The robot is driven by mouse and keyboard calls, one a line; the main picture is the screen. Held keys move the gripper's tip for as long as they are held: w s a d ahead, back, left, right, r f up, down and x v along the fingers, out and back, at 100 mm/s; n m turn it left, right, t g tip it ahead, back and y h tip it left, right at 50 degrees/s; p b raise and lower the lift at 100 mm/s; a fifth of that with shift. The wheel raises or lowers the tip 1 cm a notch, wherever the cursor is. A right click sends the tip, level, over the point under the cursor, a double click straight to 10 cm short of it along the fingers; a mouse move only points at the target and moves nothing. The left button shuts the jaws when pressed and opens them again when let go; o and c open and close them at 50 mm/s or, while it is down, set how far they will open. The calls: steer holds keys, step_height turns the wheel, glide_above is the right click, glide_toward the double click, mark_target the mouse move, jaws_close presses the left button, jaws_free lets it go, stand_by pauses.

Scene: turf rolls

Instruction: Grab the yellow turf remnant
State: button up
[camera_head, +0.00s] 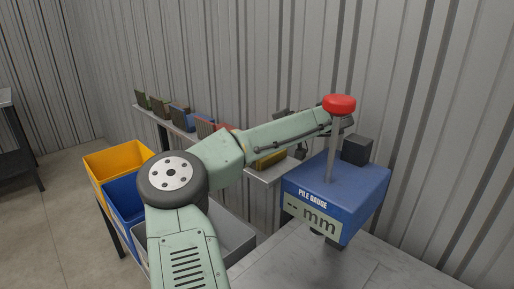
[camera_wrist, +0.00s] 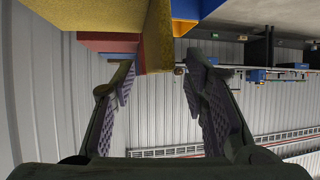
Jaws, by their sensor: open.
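The yellow turf remnant (camera_head: 270,158) is at the near end of the row on the narrow shelf in the head view, partly covered by my arm. In the wrist view the yellow remnant (camera_wrist: 158,38) shows at the top as an upright mustard band, just beyond and between my fingertips. My gripper (camera_wrist: 158,82) is open and empty, its purple-padded fingers apart on either side. I see no contact with the remnant. In the head view my gripper is mostly hidden behind my arm and the pile gauge.
Red (camera_wrist: 108,41) and blue (camera_wrist: 122,57) pieces sit close by the yellow one. Several other remnants line the shelf (camera_head: 262,172) against the corrugated wall. The blue pile gauge (camera_head: 330,190) with its red knob stands at right. Yellow (camera_head: 115,160) and blue (camera_head: 124,203) bins stand at left.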

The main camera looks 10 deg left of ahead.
steer(key=shift+p+x, duration=0.35)
steer(key=shift+x, duration=1.15)
steer(key=shift+c, duration=0.2)
jaws_close()
